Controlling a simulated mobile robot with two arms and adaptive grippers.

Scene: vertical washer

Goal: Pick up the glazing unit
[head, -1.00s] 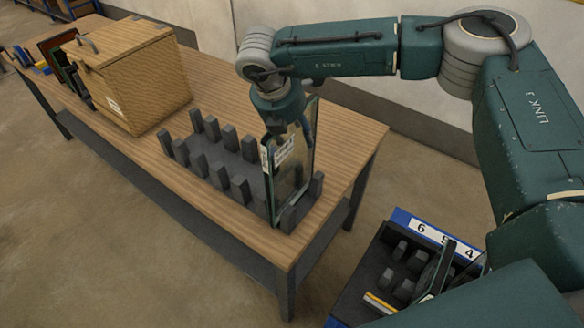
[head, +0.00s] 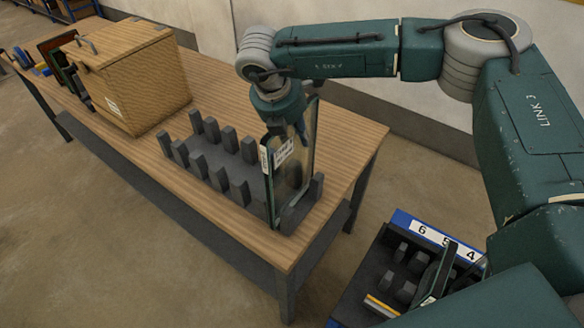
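The glazing unit (head: 293,180) is a dark-edged glass pane with a white label. It stands upright in the near right end of a dark slotted rack (head: 212,180) on the wooden table. My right gripper (head: 287,132) points down at the top of the pane, with its fingers at the upper edge. Whether the fingers press on the glass or stand apart from it is hard to see. My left gripper is out of view.
A wooden box (head: 130,75) stands behind the rack on the table (head: 345,140). Thin panels lean at the table's far left end. A blue-edged crate (head: 400,218) with dark posts and panels sits low at the right. A wall runs behind.

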